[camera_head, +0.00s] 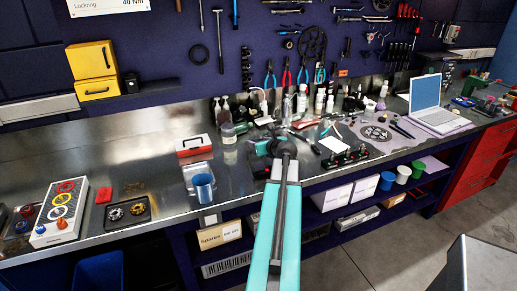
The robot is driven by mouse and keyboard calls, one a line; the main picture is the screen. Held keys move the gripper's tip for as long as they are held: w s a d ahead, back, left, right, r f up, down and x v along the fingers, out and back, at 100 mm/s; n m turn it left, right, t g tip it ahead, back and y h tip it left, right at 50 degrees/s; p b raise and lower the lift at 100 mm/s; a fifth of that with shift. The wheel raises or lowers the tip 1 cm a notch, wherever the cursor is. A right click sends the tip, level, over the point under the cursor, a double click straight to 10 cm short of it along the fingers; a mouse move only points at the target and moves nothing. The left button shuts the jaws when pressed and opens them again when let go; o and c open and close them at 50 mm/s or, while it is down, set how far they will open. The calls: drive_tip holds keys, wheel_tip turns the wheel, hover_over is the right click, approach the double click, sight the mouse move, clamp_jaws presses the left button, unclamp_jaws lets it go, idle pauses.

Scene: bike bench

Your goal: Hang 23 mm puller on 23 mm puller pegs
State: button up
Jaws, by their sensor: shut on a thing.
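My gripper (283,150) is at the far end of my teal arm, over the bench near its front edge. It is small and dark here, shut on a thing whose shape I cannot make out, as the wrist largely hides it. I cannot pick out the 23 mm puller by sight. The dark blue tool wall (340,25) behind the bench carries many hanging tools. I cannot tell which pegs on it are the 23 mm puller pegs. My gripper is apart from the wall, in front of and below the hanging pliers (287,76).
The metal bench (150,155) has bare room at the left. Bottles (222,110) line the wall's foot. A blue cup (203,187), red box (194,144), chainring mat (376,133) and laptop (425,92) stand on it. Yellow cases (93,62) are on the wall at left.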

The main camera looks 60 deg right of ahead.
drive_tip(key=shift+f, duration=0.6)
drive_tip(key=shift+f+p, duration=0.65)
drive_tip(key=shift+f, duration=0.35)
drive_tip(key=shift+f, duration=0.2)
drive_tip(key=o, duration=1.2)
drive_tip(key=shift+b, duration=0.4)
drive_tip(key=b+v, duration=0.2)
drive_tip(key=v, duration=0.8)
drive_tip(key=shift+s+a+f+b, duration=0.1)
drive_tip(key=shift+s+b, duration=0.2)
drive_tip(key=shift+s, duration=0.1)
drive_tip(key=shift+s+b, duration=0.15)
drive_tip(key=shift+b, duration=0.8)
